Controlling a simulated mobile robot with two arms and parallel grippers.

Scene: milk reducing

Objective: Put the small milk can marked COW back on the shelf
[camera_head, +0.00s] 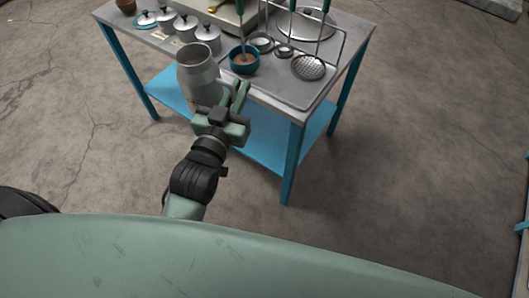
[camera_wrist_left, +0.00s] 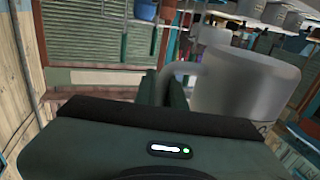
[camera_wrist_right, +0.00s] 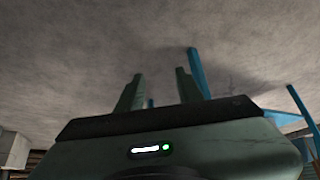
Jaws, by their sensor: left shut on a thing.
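A grey metal milk can (camera_head: 199,82) with an open round mouth is held above the near left edge of the table (camera_head: 292,108). My left gripper (camera_head: 238,94) is shut on the can's side handle. The can (camera_wrist_left: 235,88) and its handle also show in the left wrist view, tilted in the picture. A dark mark sits low on its side, but I cannot read it as COW. My right gripper (camera_wrist_right: 158,88) shows only in the right wrist view, open and empty, with bare floor behind its fingers.
Several small lidded pots (camera_head: 207,38) line the table's left side. A blue bowl (camera_head: 243,60), a skimmer (camera_head: 309,67) on a rack and a large round lid (camera_head: 305,22) stand to the right. A blue lower shelf (camera_head: 262,148) is mostly clear. Floor is free around the table.

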